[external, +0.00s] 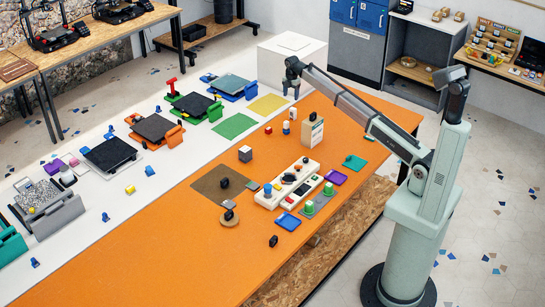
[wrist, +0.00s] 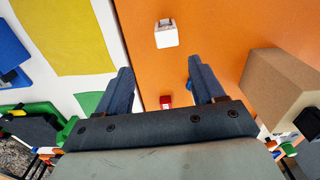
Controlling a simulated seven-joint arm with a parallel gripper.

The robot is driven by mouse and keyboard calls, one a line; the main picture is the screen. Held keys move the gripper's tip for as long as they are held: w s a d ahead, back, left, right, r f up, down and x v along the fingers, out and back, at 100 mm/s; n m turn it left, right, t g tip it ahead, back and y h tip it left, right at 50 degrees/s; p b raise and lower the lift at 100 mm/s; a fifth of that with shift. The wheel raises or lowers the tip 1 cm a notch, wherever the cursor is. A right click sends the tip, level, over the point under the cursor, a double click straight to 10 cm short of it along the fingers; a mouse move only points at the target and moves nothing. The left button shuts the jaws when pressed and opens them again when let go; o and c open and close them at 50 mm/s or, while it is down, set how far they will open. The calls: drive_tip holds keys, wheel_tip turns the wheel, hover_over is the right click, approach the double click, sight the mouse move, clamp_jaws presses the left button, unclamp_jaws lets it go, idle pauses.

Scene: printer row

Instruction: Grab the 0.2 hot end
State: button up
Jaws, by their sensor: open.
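No 0.2 marking is legible, so I cannot tell which small part is the 0.2 hot end. A white block (wrist: 166,36) with a grey top stands on the orange table beyond my fingertips in the wrist view. A small red part (wrist: 166,101) shows between my fingers, lower in that view. In the external view a white part (external: 293,114), a blue-and-white part (external: 286,128) and a red part (external: 268,130) stand close together. My gripper (wrist: 160,76) is open and empty, above this group; it also shows in the external view (external: 291,91).
A tall box (external: 313,131) stands right of the small parts; its brown side (wrist: 285,82) is close to my right finger in the wrist view. A yellow mat (external: 268,104) and a green mat (external: 234,126) lie left. A white tool tray (external: 289,182) lies nearer the front.

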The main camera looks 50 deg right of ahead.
sight(293, 113)
drive_tip(key=shift+s+d, duration=0.15)
drive_tip(key=shift+d, duration=0.25)
drive_tip(key=shift+d+f, duration=0.1)
drive_tip(key=shift+f, duration=0.1)
wheel_tip(293, 113, down, 8)
drive_tip(key=shift+r, duration=0.1)
drive_tip(key=shift+s+f, duration=0.2)
drive_tip(key=shift+f, duration=1.2)
drive_tip(key=shift+s+f, duration=0.2)
drive_tip(key=shift+f, duration=1.15)
drive_tip(key=c, duration=1.1)
